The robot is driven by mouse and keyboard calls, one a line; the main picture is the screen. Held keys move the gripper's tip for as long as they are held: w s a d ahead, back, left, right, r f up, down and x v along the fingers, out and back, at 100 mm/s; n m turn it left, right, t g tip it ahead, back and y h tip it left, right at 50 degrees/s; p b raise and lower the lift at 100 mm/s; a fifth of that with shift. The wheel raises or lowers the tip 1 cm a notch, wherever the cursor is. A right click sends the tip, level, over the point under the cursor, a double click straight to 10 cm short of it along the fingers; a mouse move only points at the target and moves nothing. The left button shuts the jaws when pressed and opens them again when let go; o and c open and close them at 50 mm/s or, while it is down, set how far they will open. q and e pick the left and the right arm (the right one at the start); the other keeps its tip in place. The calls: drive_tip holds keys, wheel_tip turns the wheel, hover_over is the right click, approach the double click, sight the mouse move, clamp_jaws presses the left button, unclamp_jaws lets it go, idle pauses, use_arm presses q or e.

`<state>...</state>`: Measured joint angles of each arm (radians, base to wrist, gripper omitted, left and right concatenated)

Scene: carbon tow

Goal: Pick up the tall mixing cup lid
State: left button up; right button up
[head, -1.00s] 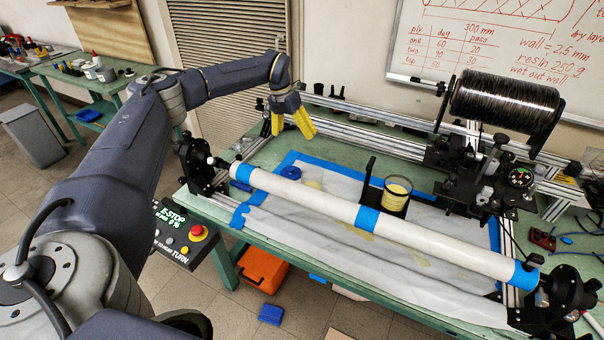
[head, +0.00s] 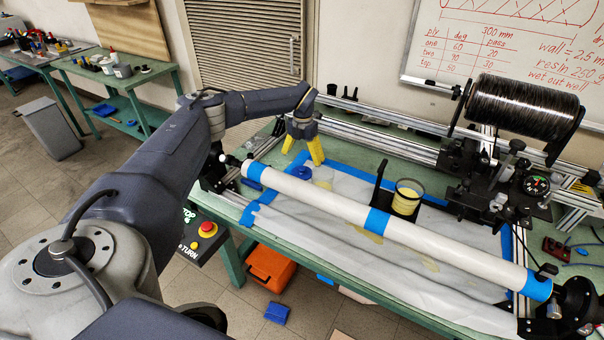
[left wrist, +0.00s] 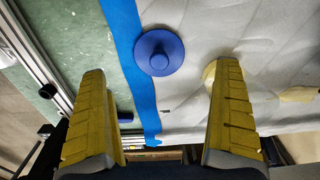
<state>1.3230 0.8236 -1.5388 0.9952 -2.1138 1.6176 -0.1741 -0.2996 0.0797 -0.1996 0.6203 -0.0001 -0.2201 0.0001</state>
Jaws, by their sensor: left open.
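The lid is a round blue disc with a raised knob (left wrist: 158,53). In the head view the blue lid (head: 301,173) is small, just below my left gripper (head: 303,153). That gripper's yellow fingers are spread, point down and hold nothing. It also shows in the left wrist view (left wrist: 168,80), with a wide gap between the fingers. A clear cup with yellow contents (head: 408,195) stands in a black holder to the right. My right gripper is not in view.
A long white tube (head: 330,205) with blue bands crosses the bench in front of the lid. A metal rail (head: 385,120) runs behind. A black fibre spool (head: 525,105) stands at the right. The white sheet (head: 340,180) around the lid has yellowish stains.

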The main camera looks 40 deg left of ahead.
sight(302, 167)
use_arm(q)
drive_tip(key=shift+s+a+f, duration=0.1)
drive_tip(key=shift+s+f, duration=0.05)
drive_tip(key=shift+f, duration=3.35)
drive_tip(key=shift+c, duration=0.6)
drive_tip(key=c, duration=0.8)
